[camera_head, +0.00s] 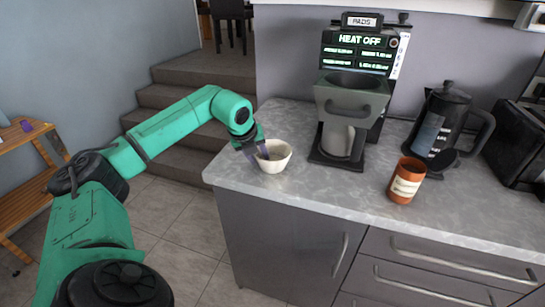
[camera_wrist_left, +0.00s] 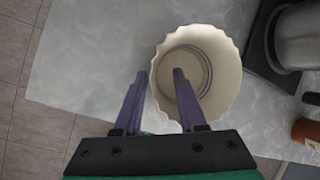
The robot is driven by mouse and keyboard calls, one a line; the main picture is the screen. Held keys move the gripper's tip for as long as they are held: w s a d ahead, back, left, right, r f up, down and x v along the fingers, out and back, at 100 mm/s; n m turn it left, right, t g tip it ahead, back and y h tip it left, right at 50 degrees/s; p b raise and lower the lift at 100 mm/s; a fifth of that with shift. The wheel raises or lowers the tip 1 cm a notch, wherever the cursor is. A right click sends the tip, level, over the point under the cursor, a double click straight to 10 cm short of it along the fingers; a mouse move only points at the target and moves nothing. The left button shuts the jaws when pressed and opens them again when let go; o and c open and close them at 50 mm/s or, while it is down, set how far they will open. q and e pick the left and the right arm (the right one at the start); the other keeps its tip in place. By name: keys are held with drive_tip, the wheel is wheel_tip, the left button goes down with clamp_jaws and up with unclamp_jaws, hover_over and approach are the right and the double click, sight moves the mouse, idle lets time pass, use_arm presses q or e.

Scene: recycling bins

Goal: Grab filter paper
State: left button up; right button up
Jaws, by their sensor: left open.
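The filter paper (camera_head: 275,159) is a cream, fluted, cup-shaped piece standing open side up near the left edge of the grey counter. It also shows in the left wrist view (camera_wrist_left: 228,80). My left gripper (camera_head: 257,154) is at its left side with the fingers apart. In the left wrist view my left gripper (camera_wrist_left: 160,76) has its right finger over the inside of the paper and its left finger outside, with the rim between them. I cannot tell whether a finger touches the paper. My right gripper is not in view.
A coffee machine (camera_head: 352,90) with a dark filter holder (camera_head: 350,98) stands right of the paper. An orange canister (camera_head: 406,181), a French press (camera_head: 440,125) and a black appliance (camera_head: 520,140) stand farther right. The counter's front left (camera_head: 235,175) is bare.

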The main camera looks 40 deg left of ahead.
use_arm(q)
drive_tip(key=shift+w+f, duration=0.15)
drive_tip(key=shift+f, duration=0.1)
drive_tip(key=shift+r, duration=0.1)
clamp_jaws()
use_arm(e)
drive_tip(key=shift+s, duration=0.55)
